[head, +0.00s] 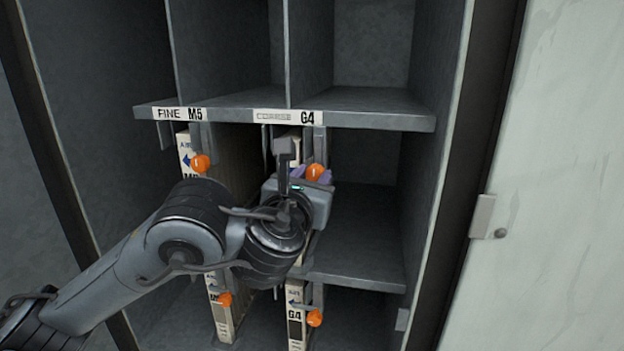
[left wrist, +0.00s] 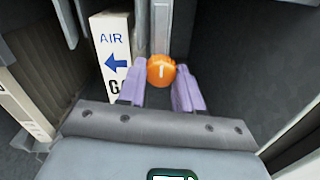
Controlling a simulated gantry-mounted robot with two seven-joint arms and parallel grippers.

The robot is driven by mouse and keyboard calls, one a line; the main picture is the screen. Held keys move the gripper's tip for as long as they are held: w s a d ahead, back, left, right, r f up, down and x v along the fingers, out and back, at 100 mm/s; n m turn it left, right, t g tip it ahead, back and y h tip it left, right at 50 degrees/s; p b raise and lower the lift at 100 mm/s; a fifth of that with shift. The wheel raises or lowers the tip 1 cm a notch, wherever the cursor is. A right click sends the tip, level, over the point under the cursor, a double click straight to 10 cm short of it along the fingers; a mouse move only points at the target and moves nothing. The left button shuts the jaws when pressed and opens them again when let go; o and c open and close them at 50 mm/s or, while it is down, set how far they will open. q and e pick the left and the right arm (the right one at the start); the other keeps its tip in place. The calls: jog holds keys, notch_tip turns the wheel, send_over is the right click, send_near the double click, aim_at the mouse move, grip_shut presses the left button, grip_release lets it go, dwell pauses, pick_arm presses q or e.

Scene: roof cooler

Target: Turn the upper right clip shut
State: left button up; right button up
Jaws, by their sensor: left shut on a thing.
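The upper right clip is a grey bar ending in an orange knob (head: 315,172), below the G4 label. My left gripper (head: 306,174) is shut on this knob. In the left wrist view its purple fingers (left wrist: 160,82) stand on both sides of the orange knob (left wrist: 161,69). The clip's grey bar (left wrist: 161,28) runs upright above the knob, just right of the filter edge marked AIR with a blue arrow (left wrist: 114,60). My gripper and wrist hide much of that filter in the head view. My right gripper is not in view.
Other orange knobs are at upper left (head: 201,163), lower left (head: 225,299) and lower right (head: 315,318). A grey shelf (head: 370,118) juts out just above my gripper. The compartment right of it is empty. A pale door (head: 560,180) stands at far right.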

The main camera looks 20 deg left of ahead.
pick_arm(q)
jog(key=n+b, duration=0.1)
jog(key=n, duration=0.1)
jog(key=shift+f+n, duration=0.15)
jog(key=shift+n, duration=0.25)
jog(key=n+b, duration=0.2)
jog(key=n, duration=0.3)
jog(key=shift+d+n, duration=0.1)
jog(key=shift+n, duration=0.2)
jog(key=n+b, duration=0.2)
jog(key=n, duration=0.3)
jog(key=shift+n+y, duration=0.3)
jog(key=shift+y, duration=0.1)
jog(key=shift+n+b, duration=0.85)
jog(key=shift+n, duration=1.15)
jog(key=o, duration=1)
jog(key=shift+o, duration=0.2)
